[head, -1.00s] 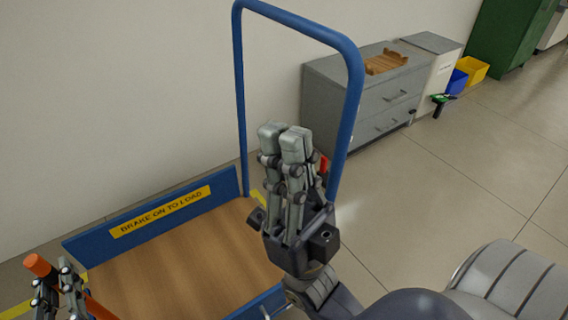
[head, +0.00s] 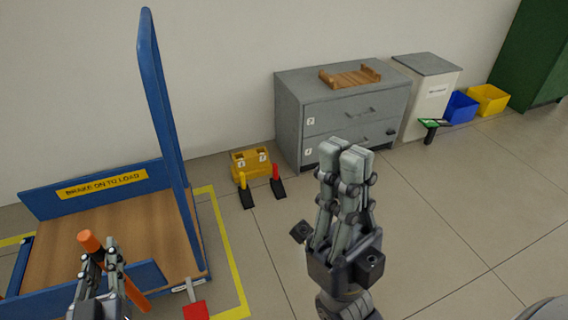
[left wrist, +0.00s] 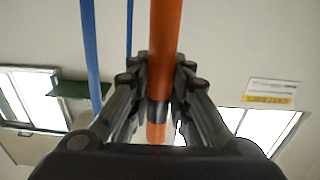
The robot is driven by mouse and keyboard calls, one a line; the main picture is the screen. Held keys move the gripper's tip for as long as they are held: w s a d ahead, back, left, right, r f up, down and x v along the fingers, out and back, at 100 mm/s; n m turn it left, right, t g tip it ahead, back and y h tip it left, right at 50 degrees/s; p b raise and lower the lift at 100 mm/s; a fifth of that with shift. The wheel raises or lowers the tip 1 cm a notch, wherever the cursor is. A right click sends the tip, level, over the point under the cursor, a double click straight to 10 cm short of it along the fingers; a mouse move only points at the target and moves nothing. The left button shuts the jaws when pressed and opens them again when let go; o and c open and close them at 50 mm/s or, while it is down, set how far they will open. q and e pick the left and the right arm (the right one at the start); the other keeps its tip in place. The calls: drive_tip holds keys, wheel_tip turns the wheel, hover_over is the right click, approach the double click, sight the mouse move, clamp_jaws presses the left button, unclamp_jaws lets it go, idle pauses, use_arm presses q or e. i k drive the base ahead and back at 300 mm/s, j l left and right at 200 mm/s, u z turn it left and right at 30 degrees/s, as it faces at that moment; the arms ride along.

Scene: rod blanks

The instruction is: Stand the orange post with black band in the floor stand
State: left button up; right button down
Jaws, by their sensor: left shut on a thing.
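The orange post (head: 90,241) is in my left gripper (head: 102,256), at the lower left of the head view. It is tilted, its upper end showing above the fingers and its lower part (head: 137,297) below them. In the left wrist view the post (left wrist: 165,40) runs between the fingers (left wrist: 160,85), with its black band (left wrist: 157,112) near them. My right gripper (head: 345,153) is shut and empty, pointing up. A yellow block (head: 251,164) with numbered labels stands on the floor by the wall; I cannot tell for certain that it is the floor stand.
A blue trolley with a wooden deck (head: 65,235) stands at left, with a red pedal (head: 195,311).

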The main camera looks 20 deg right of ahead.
sight(262, 164)
drive_tip(key=i+l, duration=0.15)
drive_tip(key=l, duration=0.2)
drive_tip(key=i+l, duration=0.15)
drive_tip(key=l, duration=0.2)
drive_tip(key=i+l, duration=0.15)
drive_tip(key=l, duration=0.15)
drive_tip(key=i+l, duration=0.15)
drive_tip(key=l, duration=0.2)
drive_tip(key=i+l, duration=0.15)
drive_tip(key=l, duration=0.2)
drive_tip(key=i+l+u, duration=0.1)
drive_tip(key=l, duration=0.25)
drive_tip(key=i+l, duration=0.2)
drive_tip(key=i, duration=0.2)
drive_tip(key=i+l, duration=0.2)
drive_tip(key=i, duration=0.15)
drive_tip(key=i+l, duration=0.15)
drive_tip(key=i, duration=0.25)
